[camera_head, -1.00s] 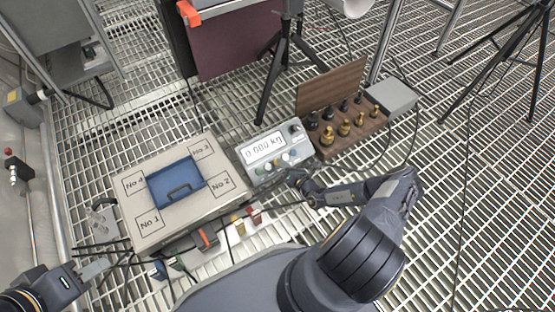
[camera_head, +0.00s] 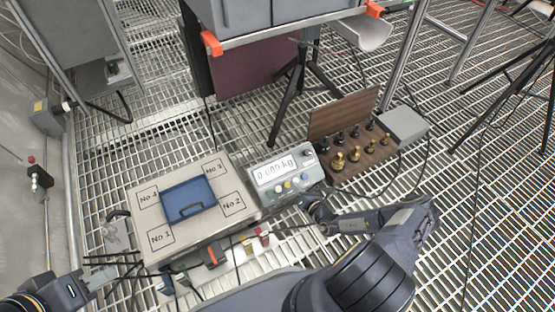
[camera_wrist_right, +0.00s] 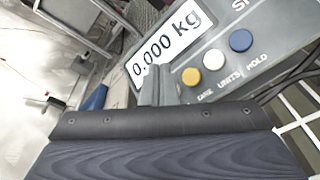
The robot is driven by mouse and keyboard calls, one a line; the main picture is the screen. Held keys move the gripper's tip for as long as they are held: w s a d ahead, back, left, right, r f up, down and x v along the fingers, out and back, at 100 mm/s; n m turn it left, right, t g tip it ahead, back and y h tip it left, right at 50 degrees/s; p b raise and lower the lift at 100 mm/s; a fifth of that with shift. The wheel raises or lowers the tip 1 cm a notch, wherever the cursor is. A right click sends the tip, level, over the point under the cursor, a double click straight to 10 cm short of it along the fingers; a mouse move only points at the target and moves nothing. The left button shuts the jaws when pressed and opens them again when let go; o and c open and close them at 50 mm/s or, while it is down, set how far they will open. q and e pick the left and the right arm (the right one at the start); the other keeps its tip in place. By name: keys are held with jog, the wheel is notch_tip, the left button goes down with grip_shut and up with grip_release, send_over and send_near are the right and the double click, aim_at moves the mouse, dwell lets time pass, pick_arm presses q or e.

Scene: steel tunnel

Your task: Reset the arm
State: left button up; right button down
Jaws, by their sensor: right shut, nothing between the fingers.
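My right arm reaches across the front of the scale (camera_head: 282,176), whose display reads 0.000 kg. My right gripper (camera_head: 308,202) is at the scale's front right edge, shut and empty. In the right wrist view, the gripper (camera_wrist_right: 152,88) is in front of the scale's panel (camera_wrist_right: 215,50), close to its yellow, white and blue buttons. I cannot tell whether it touches the panel. My left gripper (camera_head: 98,279) is low at the left, in front of the numbered box; its finger opening is not clear.
A box marked No 1 to No 4 (camera_head: 160,215) carries a blue tray (camera_head: 190,198) with a handle. A wooden stand (camera_head: 345,112) with brass and black weights is behind the scale at the right. A grey box (camera_head: 403,124), black tripod (camera_head: 290,95) and cables stand around. The floor is grating.

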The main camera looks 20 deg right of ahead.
jog(key=w+a+r+n+g+y, duration=0.2)
jog(key=r+n+y, duration=0.2)
jog(key=r+n, duration=0.3)
jog(key=w+a+r+n+g+y, duration=0.15)
jog(key=r+n+y, duration=0.35)
jog(key=r, duration=0.5)
jog(key=s+a+r+n+g, duration=0.3)
jog(key=a+r+n, duration=0.1)
jog(key=r+n, duration=0.35)
jog(key=s+a+r+n+g, duration=0.35)
jog(key=r+n, duration=0.25)
jog(key=r, duration=0.2)
jog(key=s+a+r+n+g+h, duration=0.3)
jog(key=s+r+n+h, duration=0.1)
jog(key=s+r+n, duration=0.6)
jog(key=s+d+r+n+t+h, duration=0.1)
jog(key=s+r+n+h, duration=0.15)
jog(key=s, duration=0.45)
jog(key=s+d+r+n+t+h, duration=0.1)
jog(key=s+n+t, duration=0.15)
jog(key=s, duration=0.45)
notch_tip(320, 180, up, 35)
jog(key=p, duration=3.5)
jog(key=shift+w+g, duration=0.35)
jog(key=shift+g, duration=0.1)
